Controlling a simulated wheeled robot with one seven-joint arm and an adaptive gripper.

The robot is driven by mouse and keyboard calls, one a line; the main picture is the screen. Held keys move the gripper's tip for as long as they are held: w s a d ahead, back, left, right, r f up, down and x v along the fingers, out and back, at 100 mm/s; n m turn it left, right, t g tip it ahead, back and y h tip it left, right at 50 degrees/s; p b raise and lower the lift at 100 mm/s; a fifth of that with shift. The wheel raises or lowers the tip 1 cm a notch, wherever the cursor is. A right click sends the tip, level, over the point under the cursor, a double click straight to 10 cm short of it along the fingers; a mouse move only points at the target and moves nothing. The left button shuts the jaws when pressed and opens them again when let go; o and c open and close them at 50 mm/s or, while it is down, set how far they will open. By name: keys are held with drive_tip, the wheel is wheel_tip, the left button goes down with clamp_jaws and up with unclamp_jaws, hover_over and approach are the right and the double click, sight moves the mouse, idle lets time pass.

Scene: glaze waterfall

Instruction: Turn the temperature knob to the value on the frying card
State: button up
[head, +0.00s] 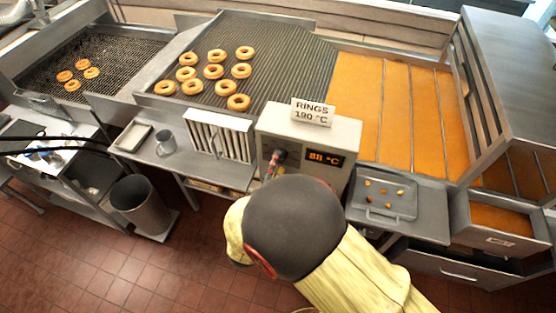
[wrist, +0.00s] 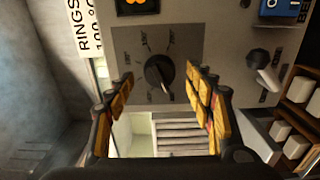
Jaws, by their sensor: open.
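In the head view my arm covers part of the control box (head: 338,136) front, and the gripper is near the dial. The frying card (head: 313,112) on top of the box reads RINGS 190 °C. The orange display (head: 324,158) seems to read 88 °C.
A lever switch (wrist: 261,66) sits right of the dial in the wrist view. A white rack (head: 219,135) stands left of the box, and a tray with small pieces (head: 387,198) lies right. Oil (head: 398,110) fills the fryer behind; rings (head: 214,71) lie on the grate.

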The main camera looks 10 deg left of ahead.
drive_tip(key=shift+w+d, duration=0.1)
drive_tip(key=shift+w, duration=1.05)
drive_tip(key=shift+c, duration=1)
drive_tip(key=c, duration=1)
